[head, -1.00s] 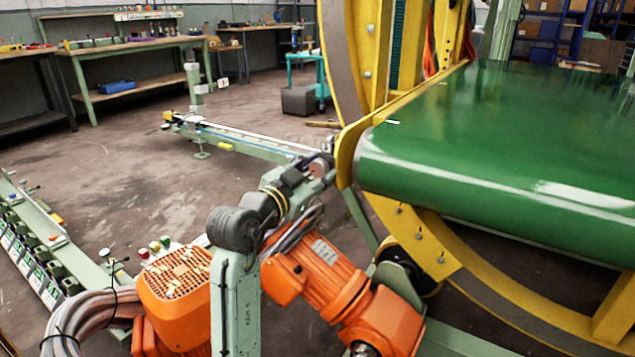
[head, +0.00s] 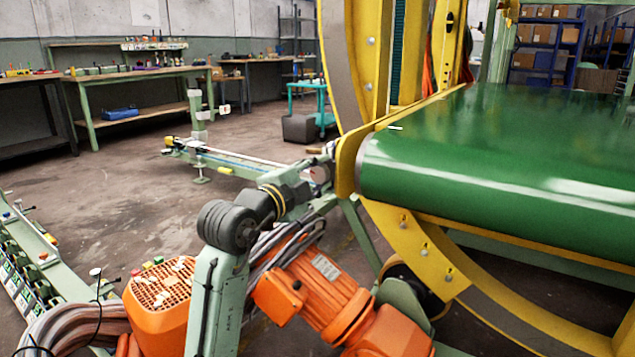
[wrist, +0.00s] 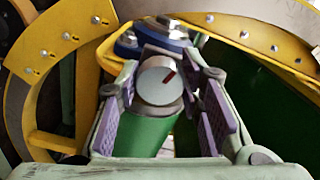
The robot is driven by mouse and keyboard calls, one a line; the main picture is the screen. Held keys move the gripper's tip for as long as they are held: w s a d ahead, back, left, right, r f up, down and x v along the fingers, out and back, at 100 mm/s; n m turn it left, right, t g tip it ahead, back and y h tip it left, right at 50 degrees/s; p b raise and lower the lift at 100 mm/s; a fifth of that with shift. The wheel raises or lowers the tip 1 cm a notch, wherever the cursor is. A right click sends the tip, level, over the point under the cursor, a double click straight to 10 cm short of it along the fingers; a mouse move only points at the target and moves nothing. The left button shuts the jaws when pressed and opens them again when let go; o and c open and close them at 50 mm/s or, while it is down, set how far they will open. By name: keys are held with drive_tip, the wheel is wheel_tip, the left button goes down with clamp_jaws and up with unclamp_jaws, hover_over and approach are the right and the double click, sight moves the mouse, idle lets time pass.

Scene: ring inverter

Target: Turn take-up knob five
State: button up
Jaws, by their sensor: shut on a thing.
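A round silver knob (wrist: 158,82) with a red mark on its face sits between the jaws in the wrist view. My gripper (wrist: 165,92), with purple ribbed pads on both fingers, is shut on the knob from either side. No number on the knob is readable.
The yellow ring frame (head: 346,160) and green bed (head: 480,150) stand close on the right. A low green rail (head: 245,158) runs behind the gripper. A control strip (head: 30,255) lies at lower left.

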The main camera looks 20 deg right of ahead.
drive_tip(key=shift+m, duration=0.5)
drive_tip(key=o, duration=1.2)
drive_tip(key=v, duration=1.2)
drive_tip(key=shift+s, duration=0.1)
